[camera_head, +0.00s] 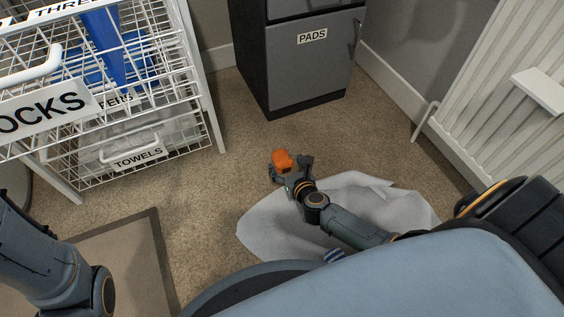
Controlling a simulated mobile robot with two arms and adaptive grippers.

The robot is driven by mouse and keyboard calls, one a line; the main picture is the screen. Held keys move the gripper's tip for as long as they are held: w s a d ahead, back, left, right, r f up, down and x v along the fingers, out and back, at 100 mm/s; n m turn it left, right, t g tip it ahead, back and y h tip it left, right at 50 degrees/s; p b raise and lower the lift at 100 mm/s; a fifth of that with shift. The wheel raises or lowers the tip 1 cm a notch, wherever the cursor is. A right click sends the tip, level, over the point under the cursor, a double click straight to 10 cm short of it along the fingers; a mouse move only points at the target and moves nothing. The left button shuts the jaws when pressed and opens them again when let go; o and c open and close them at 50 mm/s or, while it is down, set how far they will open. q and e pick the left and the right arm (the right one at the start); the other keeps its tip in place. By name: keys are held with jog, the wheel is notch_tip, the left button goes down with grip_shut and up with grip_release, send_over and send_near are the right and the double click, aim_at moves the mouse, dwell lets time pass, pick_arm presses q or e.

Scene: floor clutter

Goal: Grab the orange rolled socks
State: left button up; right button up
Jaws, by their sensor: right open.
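The orange rolled socks (282,158) lie on the carpet near the middle of the view, in front of the dark cabinet. My right gripper (288,166) is open, with its fingers on either side of the socks. Part of the socks is hidden behind the gripper. I cannot tell whether the fingers touch them. My left arm shows at the lower left, but its gripper is out of view.
A pale cloth (262,222) lies on the carpet under my right arm. A white wire basket rack (212,120) stands at the left, a dark cabinet labelled PADS (312,75) at the back, and a radiator (490,110) at the right. A mat (125,262) lies lower left.

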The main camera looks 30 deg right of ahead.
aim_at(284, 160)
jog(key=b+x, duration=0.2)
jog(key=x, duration=0.2)
jog(key=shift+f, duration=0.15)
jog(key=shift+w+d, duration=0.1)
jog(key=shift+w, duration=0.35)
jog(key=c, duration=1.2)
